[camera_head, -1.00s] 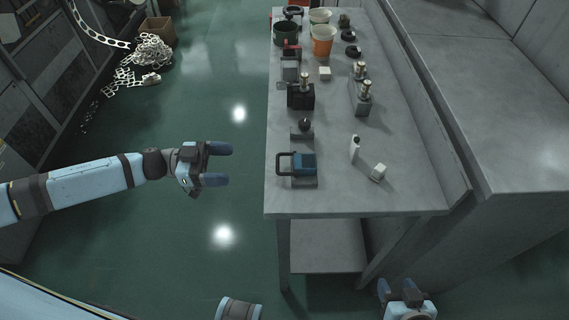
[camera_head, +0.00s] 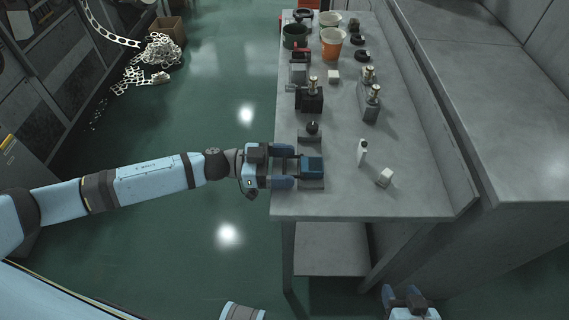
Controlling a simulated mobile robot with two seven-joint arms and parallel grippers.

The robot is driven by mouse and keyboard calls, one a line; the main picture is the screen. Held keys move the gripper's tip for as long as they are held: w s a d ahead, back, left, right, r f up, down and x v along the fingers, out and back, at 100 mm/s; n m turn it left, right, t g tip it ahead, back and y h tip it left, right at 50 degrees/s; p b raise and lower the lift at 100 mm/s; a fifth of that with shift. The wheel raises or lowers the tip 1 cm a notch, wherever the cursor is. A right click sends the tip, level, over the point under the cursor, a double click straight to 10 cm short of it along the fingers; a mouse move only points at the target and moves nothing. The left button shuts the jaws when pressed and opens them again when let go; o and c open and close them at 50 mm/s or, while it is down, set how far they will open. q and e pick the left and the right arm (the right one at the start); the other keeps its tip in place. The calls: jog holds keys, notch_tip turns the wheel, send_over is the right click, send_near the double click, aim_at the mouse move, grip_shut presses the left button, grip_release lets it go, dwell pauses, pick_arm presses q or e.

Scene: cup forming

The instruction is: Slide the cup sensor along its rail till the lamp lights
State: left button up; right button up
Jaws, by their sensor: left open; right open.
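A blue block with a dark loop handle (camera_head: 312,166) sits on a grey plate near the front left edge of the bench. My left gripper (camera_head: 286,166) is open at that edge, its two blue fingers on either side of the handle; they partly hide it, and I cannot tell if they touch it. My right gripper (camera_head: 403,297) is open and empty at the bottom, below the bench front. I cannot tell for sure which device is the cup sensor, and I make out no rail or lit lamp.
Behind the block are a black knob on a plate (camera_head: 312,129) and a black block with a brass top (camera_head: 312,99). A white bottle (camera_head: 362,153) and a small white block (camera_head: 385,177) stand to its right. An orange bucket (camera_head: 332,43) is at the back.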

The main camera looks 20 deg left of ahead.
pick_arm(q)
jog(key=c, duration=1)
jog(key=shift+w+a+r+p, duration=0.1)
jog(key=shift+w+a+p, duration=0.05)
jog(key=shift+w+p, duration=0.3)
jog(key=shift+w+a+r+p, duration=0.1)
jog(key=shift+w+a+p, duration=0.1)
jog(key=shift+w, duration=0.35)
jog(key=shift+w+f, duration=0.1)
jog(key=shift+w, duration=0.15)
jog(key=shift+f, duration=0.1)
jog(key=o, duration=1)
